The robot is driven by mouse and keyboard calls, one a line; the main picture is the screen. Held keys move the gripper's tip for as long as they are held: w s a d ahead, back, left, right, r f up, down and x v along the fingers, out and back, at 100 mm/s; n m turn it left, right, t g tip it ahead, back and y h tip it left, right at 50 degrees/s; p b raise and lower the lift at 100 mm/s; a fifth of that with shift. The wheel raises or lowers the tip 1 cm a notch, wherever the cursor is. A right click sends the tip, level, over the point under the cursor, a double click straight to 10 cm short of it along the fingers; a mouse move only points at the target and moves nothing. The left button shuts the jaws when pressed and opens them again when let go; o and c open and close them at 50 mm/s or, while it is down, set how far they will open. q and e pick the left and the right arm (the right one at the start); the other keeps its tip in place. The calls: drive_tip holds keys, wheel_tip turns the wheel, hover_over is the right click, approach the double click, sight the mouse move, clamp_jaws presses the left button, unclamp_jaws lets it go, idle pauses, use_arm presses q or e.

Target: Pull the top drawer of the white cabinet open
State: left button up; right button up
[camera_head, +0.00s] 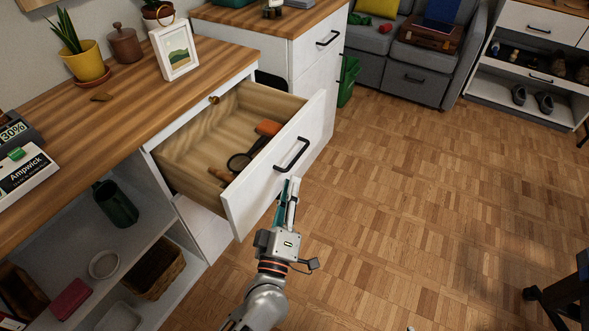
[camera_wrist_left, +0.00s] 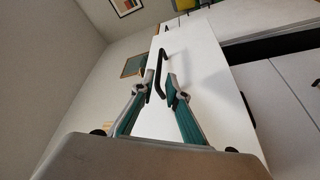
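The white cabinet has a striped wooden top (camera_head: 130,108). Its top drawer (camera_head: 208,138) is pulled well out, with its wooden inside showing. The drawer's white front carries a black bar handle (camera_head: 292,155), which also shows in the left wrist view (camera_wrist_left: 163,64). My left gripper (camera_head: 291,182) is just in front of the drawer front, at the handle's lower end. In the left wrist view its fingertips (camera_wrist_left: 161,87) are apart, one on each side of the handle's near end, and do not look closed on it. My right gripper is not in view.
An orange block (camera_head: 268,128) and a dark round-headed tool (camera_head: 239,162) lie in the drawer. A picture frame (camera_head: 174,50) and potted plant (camera_head: 85,62) stand on the top. A second cabinet (camera_head: 318,58) stands behind. The wooden floor (camera_head: 430,190) to the right is clear.

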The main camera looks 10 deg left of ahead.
use_arm(q)
drive_tip(key=shift+v, duration=1.25)
